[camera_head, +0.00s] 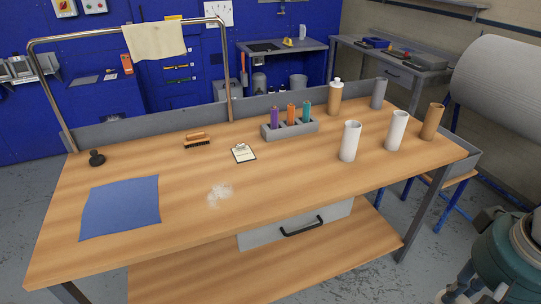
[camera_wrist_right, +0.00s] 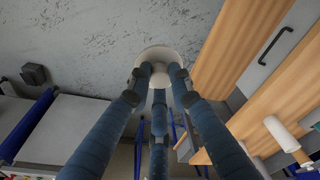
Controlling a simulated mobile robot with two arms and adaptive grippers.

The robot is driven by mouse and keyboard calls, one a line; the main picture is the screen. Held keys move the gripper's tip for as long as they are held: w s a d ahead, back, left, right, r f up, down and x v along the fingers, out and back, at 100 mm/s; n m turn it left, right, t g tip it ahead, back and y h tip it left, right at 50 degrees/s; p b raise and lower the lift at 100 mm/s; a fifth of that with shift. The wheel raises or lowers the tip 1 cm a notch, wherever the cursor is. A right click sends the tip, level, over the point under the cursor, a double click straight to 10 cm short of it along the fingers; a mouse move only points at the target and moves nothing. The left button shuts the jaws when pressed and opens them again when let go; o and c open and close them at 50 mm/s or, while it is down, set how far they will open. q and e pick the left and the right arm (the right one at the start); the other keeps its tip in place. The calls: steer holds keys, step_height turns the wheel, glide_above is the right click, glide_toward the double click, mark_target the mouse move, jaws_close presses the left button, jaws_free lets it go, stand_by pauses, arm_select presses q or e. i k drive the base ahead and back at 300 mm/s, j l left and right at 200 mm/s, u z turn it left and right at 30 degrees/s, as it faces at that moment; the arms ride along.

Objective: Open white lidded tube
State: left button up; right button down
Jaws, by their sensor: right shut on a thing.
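My right gripper (camera_wrist_right: 156,78) is shut on a white round lid (camera_wrist_right: 160,52) in the right wrist view. Its three blue-grey fingers close around the lid's knob. The lid is away from the table, with the grey floor behind it. In the head view part of my right arm and hand shows at the bottom right; the lid does not show there. Two white tubes, a nearer one (camera_head: 349,143) and a farther one (camera_head: 396,132), stand upright at the right of the table. Their tops are too small to read surely. My left gripper is in neither view.
A brown tube (camera_head: 431,122), a grey tube (camera_head: 379,94) and a brown bottle (camera_head: 335,98) stand nearby. A grey rack (camera_head: 290,132) holds coloured spools. A clipboard (camera_head: 243,153), brush (camera_head: 197,140) and blue cloth (camera_head: 120,207) lie on the table (camera_head: 280,195). The front middle is mostly clear.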

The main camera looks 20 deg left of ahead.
mark_target(352, 131)
steer(key=i+u, duration=0.45)
steer(key=i, duration=0.25)
steer(key=i+l+u, duration=0.2)
steer(key=i+u, duration=0.25)
steer(key=i, duration=0.25)
